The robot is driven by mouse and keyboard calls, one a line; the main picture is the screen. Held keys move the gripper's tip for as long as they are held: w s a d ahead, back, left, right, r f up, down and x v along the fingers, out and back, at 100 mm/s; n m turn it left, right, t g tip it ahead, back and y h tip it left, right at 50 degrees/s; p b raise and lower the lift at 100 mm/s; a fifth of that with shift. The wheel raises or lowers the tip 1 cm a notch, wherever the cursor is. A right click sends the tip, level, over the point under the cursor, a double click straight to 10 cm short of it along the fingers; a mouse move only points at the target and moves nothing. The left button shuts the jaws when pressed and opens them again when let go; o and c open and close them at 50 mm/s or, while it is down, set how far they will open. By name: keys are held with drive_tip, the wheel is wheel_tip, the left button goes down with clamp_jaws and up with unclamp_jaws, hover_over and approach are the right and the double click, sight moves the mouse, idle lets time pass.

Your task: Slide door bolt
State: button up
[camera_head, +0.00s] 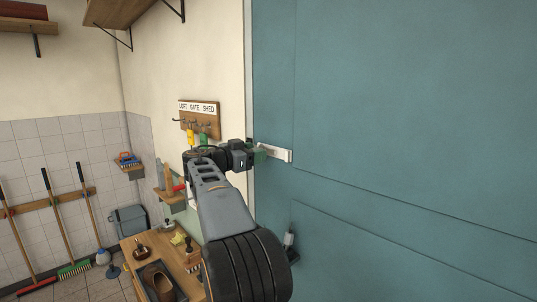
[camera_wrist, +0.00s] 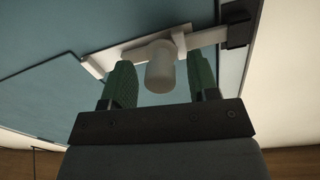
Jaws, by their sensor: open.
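The door (camera_head: 400,120) is a large teal panel on the right in the head view. A pale bolt (camera_head: 281,153) is mounted on it near its left edge. In the wrist view the bolt bar (camera_wrist: 192,42) runs toward a dark keeper (camera_wrist: 237,33) on the frame side. Its round knob (camera_wrist: 161,67) sticks out toward the camera. My gripper (camera_wrist: 162,84) is open, with one green finger on each side of the knob. I cannot tell whether a finger touches it. In the head view my gripper (camera_head: 257,152) covers the left part of the bolt.
A key rack (camera_head: 201,108) with hanging tags is on the wall left of the door. Below stand a small wall shelf (camera_head: 171,198) and a wooden bench (camera_head: 136,243) with items. Brooms (camera_head: 56,215) hang at far left. A dark handle-like fitting (camera_head: 290,248) is low on the door.

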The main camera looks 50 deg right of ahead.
drive_tip(key=a+b, duration=0.3)
drive_tip(key=a, duration=0.4)
drive_tip(key=shift+w+b, duration=0.35)
drive_tip(key=shift+w, duration=0.05)
idle(0.6)
